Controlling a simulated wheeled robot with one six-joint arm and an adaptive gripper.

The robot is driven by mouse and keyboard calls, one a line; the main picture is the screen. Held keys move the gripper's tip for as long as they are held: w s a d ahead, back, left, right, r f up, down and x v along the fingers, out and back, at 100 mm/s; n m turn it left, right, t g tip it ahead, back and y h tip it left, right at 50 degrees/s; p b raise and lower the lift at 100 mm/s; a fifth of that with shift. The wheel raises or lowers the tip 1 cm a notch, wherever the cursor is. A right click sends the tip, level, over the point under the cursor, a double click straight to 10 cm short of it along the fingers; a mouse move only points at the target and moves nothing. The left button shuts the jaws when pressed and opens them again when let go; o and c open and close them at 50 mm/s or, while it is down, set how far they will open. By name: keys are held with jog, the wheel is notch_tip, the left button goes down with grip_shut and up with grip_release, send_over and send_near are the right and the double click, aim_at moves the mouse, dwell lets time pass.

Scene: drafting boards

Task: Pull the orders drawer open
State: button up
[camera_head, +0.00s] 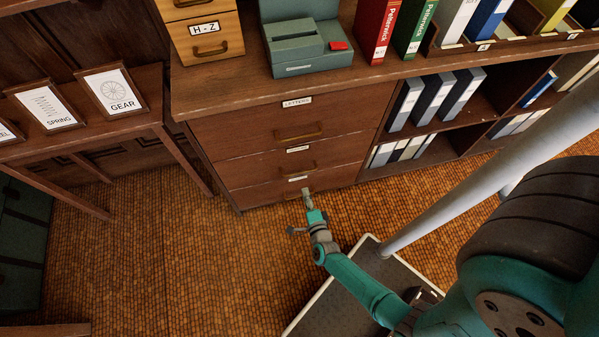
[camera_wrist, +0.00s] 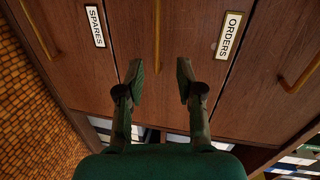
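The orders drawer (camera_wrist: 200,90) is a brown wooden front with a white ORDERS label (camera_wrist: 229,35) in the wrist view. It looks shut. Its brass bar handle (camera_wrist: 157,35) runs between the two fingers of my gripper (camera_wrist: 161,68). The fingers are apart, and I see no contact with the handle. In the head view the orders drawer (camera_head: 245,172) is the middle of three drawers, with its handle (camera_head: 300,168) above my gripper (camera_head: 307,194). The label there is too small to read.
The SPARES drawer (camera_wrist: 75,65) is below, the LETTERS drawer (camera_head: 230,132) above; both look shut. An open shelf with binders (camera_head: 435,95) adjoins on the right. A card table (camera_head: 70,130) stands at left. Tiled floor (camera_head: 180,260) before the cabinet is clear at left.

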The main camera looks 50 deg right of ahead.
aim_at(299, 173)
jog(key=shift+m+h, duration=0.3)
jog(key=shift+m, duration=0.1)
jog(key=x, duration=1.2)
jog(key=shift+d+f, duration=0.1)
jog(key=shift+f, duration=0.25)
jog(key=shift+c, duration=0.3)
grip_shut()
